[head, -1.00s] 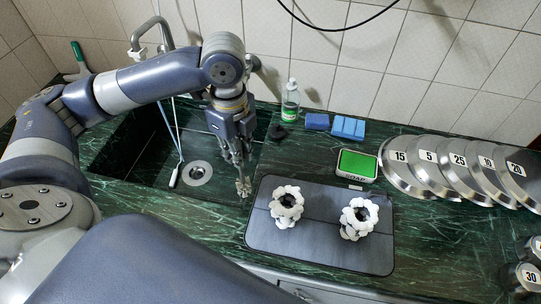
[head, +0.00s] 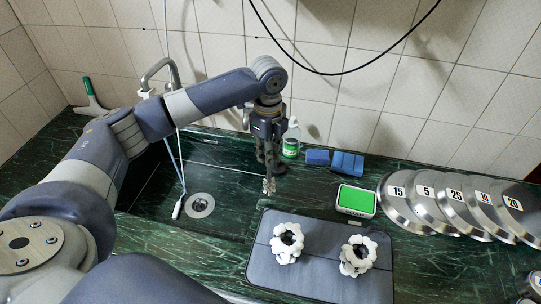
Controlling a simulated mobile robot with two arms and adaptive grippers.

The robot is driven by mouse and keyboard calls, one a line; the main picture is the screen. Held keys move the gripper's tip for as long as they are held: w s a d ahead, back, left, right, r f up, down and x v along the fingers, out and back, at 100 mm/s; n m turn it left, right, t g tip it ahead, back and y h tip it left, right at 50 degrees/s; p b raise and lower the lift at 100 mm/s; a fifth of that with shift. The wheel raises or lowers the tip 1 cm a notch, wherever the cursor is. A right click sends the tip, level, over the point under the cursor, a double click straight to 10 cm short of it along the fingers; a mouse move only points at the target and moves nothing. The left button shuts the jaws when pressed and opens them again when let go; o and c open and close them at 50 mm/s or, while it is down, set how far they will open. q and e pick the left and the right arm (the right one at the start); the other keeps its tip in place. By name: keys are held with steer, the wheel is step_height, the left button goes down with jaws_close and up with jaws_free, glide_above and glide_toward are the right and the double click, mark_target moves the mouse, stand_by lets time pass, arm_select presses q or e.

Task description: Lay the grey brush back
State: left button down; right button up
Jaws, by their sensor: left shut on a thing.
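My left gripper (head: 268,168) points down above the counter, just right of the sink and behind the dark mat. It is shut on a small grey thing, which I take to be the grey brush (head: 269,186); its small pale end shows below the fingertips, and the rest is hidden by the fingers. Whether it touches the counter is unclear. My right gripper is not in view.
The dark mat (head: 315,284) bears two white ring-shaped parts (head: 287,243). Behind it are a green soap box (head: 356,200), blue sponges (head: 346,163) and a bottle (head: 291,140). Numbered metal discs (head: 425,205) lie right. The sink (head: 225,185) is left.

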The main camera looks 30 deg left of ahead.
mark_target(269, 169)
arm_select(q)
steer(key=f+p, duration=0.1)
steer(key=w+f+p, duration=0.1)
steer(key=f+p, duration=0.1)
steer(key=shift+w, duration=0.2)
steer(key=shift+f, duration=0.1)
steer(key=shift+f, duration=0.1)
steer(key=c, duration=1.6)
jaws_free()
steer(key=shift+o, duration=0.2)
